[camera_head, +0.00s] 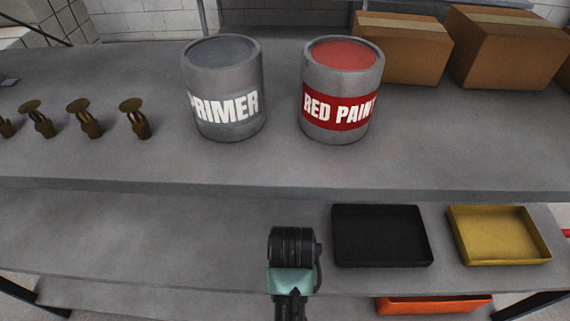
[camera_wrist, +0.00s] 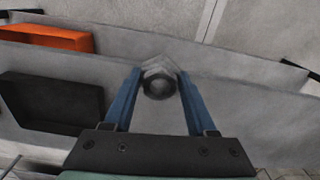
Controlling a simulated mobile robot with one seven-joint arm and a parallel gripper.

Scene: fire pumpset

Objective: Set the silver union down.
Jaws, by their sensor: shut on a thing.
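The silver union (camera_wrist: 159,84) is a small round metal fitting with a hollow, dark end facing the wrist camera. My gripper (camera_wrist: 160,75) is shut on it, with one blue finger on each side near the tips. In the wrist view the union shows against a grey shelf surface. I cannot tell whether it touches that surface. In the head view my wrist is over the lower grey shelf (camera_head: 140,235), left of the black tray, and the union is hidden there.
A black tray (camera_head: 382,236) and a yellow tray (camera_head: 500,236) sit on the lower shelf, with an orange tray (camera_head: 434,305) below. The upper shelf (camera_head: 280,165) holds a primer can (camera_head: 223,90), a red paint can (camera_head: 342,92), boxes and several brass sprinklers. The lower shelf's left part is clear.

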